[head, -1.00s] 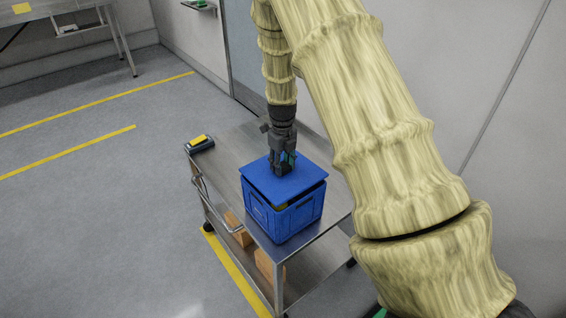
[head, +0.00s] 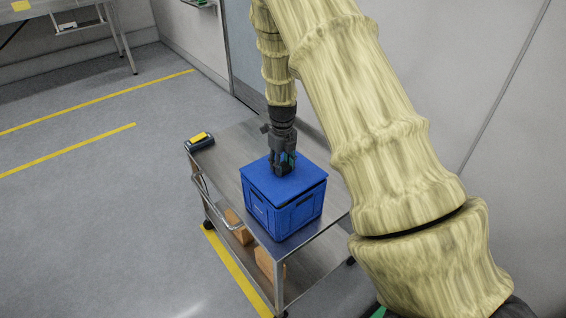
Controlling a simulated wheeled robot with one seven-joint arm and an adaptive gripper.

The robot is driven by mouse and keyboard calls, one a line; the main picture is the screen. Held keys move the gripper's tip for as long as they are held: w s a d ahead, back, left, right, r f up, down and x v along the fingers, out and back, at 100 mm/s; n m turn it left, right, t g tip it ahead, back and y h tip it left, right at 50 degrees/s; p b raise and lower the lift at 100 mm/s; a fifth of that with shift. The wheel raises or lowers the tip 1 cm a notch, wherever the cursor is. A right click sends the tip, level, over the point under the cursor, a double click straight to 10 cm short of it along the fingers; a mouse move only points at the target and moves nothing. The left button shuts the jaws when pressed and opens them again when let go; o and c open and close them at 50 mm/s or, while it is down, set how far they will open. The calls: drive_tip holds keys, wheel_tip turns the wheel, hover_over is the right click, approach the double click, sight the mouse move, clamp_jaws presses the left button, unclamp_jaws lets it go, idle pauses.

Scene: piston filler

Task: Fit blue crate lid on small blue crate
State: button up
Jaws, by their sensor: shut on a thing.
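The small blue crate (head: 283,217) stands upright on the top shelf of a metal cart. The blue crate lid (head: 268,183) lies over the crate's top, nearly level. A thin dark line shows between lid and crate along the right front side, so I cannot tell whether the lid is fully seated. The grip point itself is too small to make out.
The steel cart (head: 226,150) has bare shelf left of and behind the crate. A dark device with a yellow top (head: 199,141) lies at its far left corner. Brown boxes (head: 265,262) sit on the lower shelf. A wall rises close behind the cart.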

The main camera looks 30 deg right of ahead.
drive_tip(key=shift+f, duration=0.35)
idle(0.8)
drive_tip(key=o, duration=1.5)
drive_tip(key=shift+c, duration=0.2)
drive_tip(key=shift+o, duration=0.3)
drive_tip(key=o, duration=0.3)
drive_tip(key=shift+o, duration=0.2)
drive_tip(key=shift+r+p, duration=2.85)
drive_tip(key=shift+r, duration=0.65)
